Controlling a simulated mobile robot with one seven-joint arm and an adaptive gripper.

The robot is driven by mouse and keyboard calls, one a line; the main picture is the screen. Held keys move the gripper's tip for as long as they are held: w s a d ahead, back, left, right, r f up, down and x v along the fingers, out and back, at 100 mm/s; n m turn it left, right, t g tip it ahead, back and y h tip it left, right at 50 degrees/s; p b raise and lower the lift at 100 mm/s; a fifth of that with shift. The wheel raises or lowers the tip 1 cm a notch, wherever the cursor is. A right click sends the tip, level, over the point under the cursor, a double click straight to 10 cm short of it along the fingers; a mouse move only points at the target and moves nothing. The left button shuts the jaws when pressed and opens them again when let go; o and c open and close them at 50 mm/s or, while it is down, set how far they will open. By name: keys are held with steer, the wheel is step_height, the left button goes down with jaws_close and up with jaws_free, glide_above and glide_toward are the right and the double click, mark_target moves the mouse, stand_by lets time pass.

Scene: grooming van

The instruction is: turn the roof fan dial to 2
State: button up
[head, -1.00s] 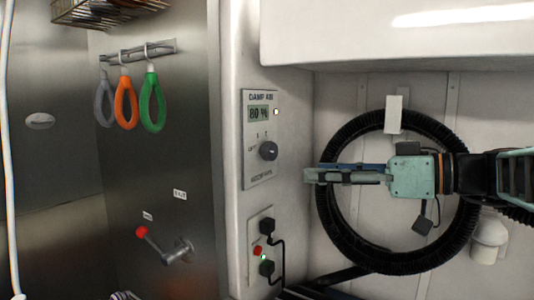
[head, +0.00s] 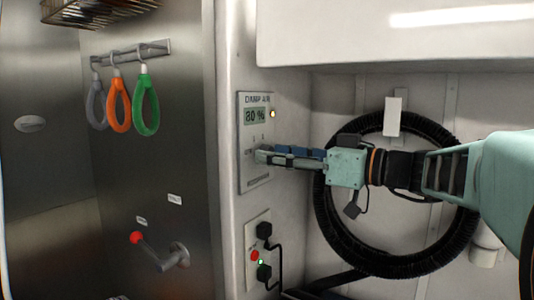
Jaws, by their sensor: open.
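The roof fan control panel (head: 245,178) is a pale plate on the white pillar, labelled "DAMP AIR", with a small display (head: 255,116) reading 80 % and a lit lamp (head: 272,114) beside it. Its dark dial is hidden behind my gripper's fingertips, so its pointer position cannot be seen. My gripper (head: 262,155) comes in from the right, level, with its fingertips over the dial's place on the panel. The jaws are open. I cannot tell whether the fingers touch the dial or stand around it.
Below is a socket plate (head: 250,244) with plugs, cords and a red button. A black hose coil (head: 330,225) hangs behind my arm. A red-knobbed lever (head: 158,250) and coloured loops (head: 118,105) are on the steel wall at left. A white cabinet (head: 400,35) overhangs above.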

steer(key=shift+a, duration=0.1)
steer(key=c, duration=1.1)
steer(key=shift+f+m+b, duration=0.1)
steer(key=shift+m+b, duration=0.2)
steer(key=shift+b, duration=0.05)
steer(key=shift+w+f+m, duration=0.1)
steer(key=shift+m, duration=4.65)
steer(key=shift+w+m, duration=0.1)
steer(key=shift+m, duration=4.65)
